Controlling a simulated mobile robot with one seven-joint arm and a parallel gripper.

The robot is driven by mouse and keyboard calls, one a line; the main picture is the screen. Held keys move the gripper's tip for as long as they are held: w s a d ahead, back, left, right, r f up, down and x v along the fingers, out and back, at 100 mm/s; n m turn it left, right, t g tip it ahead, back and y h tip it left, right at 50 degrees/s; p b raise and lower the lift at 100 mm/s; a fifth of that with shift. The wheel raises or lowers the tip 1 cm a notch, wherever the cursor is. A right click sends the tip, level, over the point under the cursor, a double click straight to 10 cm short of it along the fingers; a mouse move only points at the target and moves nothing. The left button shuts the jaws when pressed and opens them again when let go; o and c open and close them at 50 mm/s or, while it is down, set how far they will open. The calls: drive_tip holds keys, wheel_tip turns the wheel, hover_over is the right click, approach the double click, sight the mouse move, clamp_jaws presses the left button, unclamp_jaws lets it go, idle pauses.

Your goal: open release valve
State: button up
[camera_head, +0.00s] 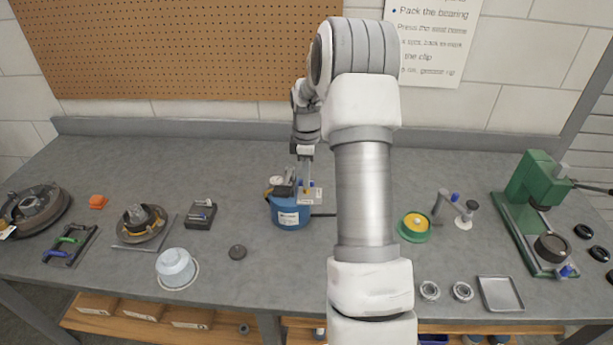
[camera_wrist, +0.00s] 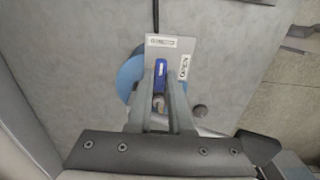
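A blue round tank (camera_head: 290,216) with a white label stands on the bench beneath my gripper (camera_head: 304,186). A pale plate (camera_head: 312,196) sits at its top right. In the wrist view the plate (camera_wrist: 180,45) carries two labels, one reading "OPEN" at the right and one at the top too blurred to read surely. A blue valve lever (camera_wrist: 160,72) points up the picture toward the top label. The fingertips of my gripper (camera_wrist: 161,85) lie close on both sides of the lever. Whether they press on it is unclear. The fingers hide part of the tank (camera_wrist: 128,76).
A dark hose (camera_wrist: 155,16) runs from the plate. A gauge (camera_head: 276,182) stands on the tank's left. Bench behind the tank is clear.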

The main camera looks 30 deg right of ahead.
drive_tip(key=shift+m, duration=0.4)
clamp_jaws()
drive_tip(key=m, duration=0.3)
drive_tip(key=shift+m, duration=0.3)
drive_tip(key=m+b, duration=0.1)
drive_tip(key=m, duration=0.3)
drive_tip(key=shift+m, duration=0.3)
drive_tip(key=m, duration=0.4)
drive_tip(key=shift+m, duration=2.3)
drive_tip(key=o, duration=0.7)
unclamp_jaws()
drive_tip(key=shift+o, duration=0.2)
